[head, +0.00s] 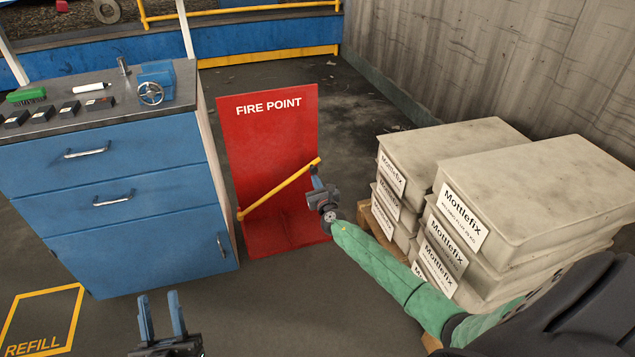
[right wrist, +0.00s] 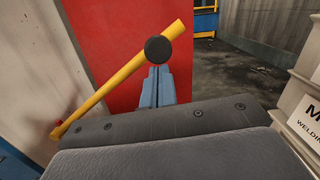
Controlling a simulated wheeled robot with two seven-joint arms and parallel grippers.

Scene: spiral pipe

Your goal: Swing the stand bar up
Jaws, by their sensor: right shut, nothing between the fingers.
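The stand bar (head: 278,188) is a yellow bar across the front of the red FIRE POINT stand (head: 268,135). It slopes up from its low left end to its raised right end. The bar also shows in the right wrist view (right wrist: 118,82), with a black round piece (right wrist: 158,49) in front of it near the upper end. My right gripper (head: 316,177) is shut and empty, its blue fingertips (right wrist: 158,82) just below the bar's upper end. Whether they touch the bar I cannot tell. My left gripper (head: 161,315) is open and empty, low in the head view, away from the stand.
Stacked Mottlefix boxes (head: 530,190) on a pallet stand to the right, close to my right arm.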

